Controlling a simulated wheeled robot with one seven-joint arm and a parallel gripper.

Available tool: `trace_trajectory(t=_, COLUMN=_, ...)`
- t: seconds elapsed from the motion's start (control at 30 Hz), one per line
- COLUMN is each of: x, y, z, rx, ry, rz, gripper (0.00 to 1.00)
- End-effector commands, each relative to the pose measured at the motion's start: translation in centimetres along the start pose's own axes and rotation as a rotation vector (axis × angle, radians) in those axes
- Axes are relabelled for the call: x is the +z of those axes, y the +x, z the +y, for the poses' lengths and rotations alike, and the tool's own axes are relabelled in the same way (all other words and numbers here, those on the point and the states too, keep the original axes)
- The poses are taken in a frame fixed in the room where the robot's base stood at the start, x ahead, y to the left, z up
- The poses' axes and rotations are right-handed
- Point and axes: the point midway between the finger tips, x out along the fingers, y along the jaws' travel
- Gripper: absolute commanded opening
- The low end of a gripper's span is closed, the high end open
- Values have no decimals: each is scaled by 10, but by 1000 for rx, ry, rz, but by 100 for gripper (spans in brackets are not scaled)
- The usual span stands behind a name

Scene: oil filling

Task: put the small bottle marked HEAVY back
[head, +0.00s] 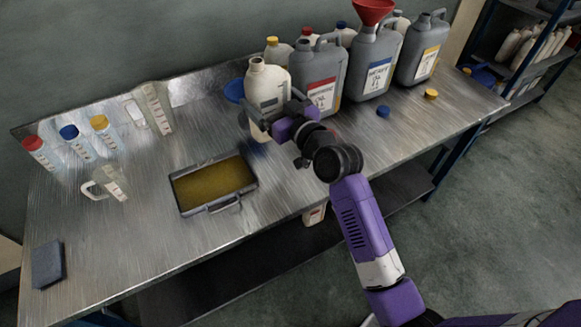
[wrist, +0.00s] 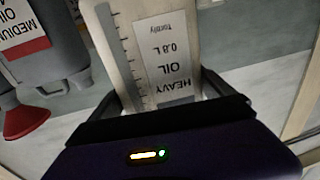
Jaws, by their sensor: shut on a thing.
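The small bottle marked HEAVY (head: 264,82) is a white bottle with a dark, open-looking neck, roughly upright in the head view. In the wrist view its label (wrist: 162,55) reads HEAVY OIL 0.8 L, upside down, beside a level scale. My gripper (head: 282,120) is shut on this bottle, with a finger on each side of it in the wrist view. My gripper hides part of its lower body, and I cannot tell whether its base touches the table.
Large grey canisters (head: 325,68) stand right of the bottle; one carries a red funnel (head: 373,10). Small capped bottles (head: 277,50) stand behind. Loose blue (head: 383,111) and yellow (head: 431,94) caps lie right.

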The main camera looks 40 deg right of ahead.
Motion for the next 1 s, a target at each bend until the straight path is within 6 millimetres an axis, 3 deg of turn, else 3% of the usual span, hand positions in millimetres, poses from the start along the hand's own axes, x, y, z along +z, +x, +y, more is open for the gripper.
trace_trajectory(t=0.03, x=-9, y=1, z=21, rx=19, ry=-2, rz=9, gripper=20)
trace_trajectory(t=0.13, x=-27, y=0, z=48, rx=34, ry=-1, rz=5, gripper=20)
trace_trajectory(t=0.27, x=-40, y=-3, z=67, rx=45, ry=-1, rz=0, gripper=20)
trace_trajectory(t=0.37, x=-39, y=-4, z=72, rx=47, ry=1, rz=-3, gripper=20)
trace_trajectory(t=0.47, x=-22, y=-4, z=74, rx=48, ry=3, rz=-7, gripper=20)
trace_trajectory(t=0.9, x=85, y=-4, z=72, rx=47, ry=5, rz=-6, gripper=20)
trace_trajectory(t=1.0, x=101, y=-4, z=73, rx=48, ry=4, rz=-5, gripper=20)
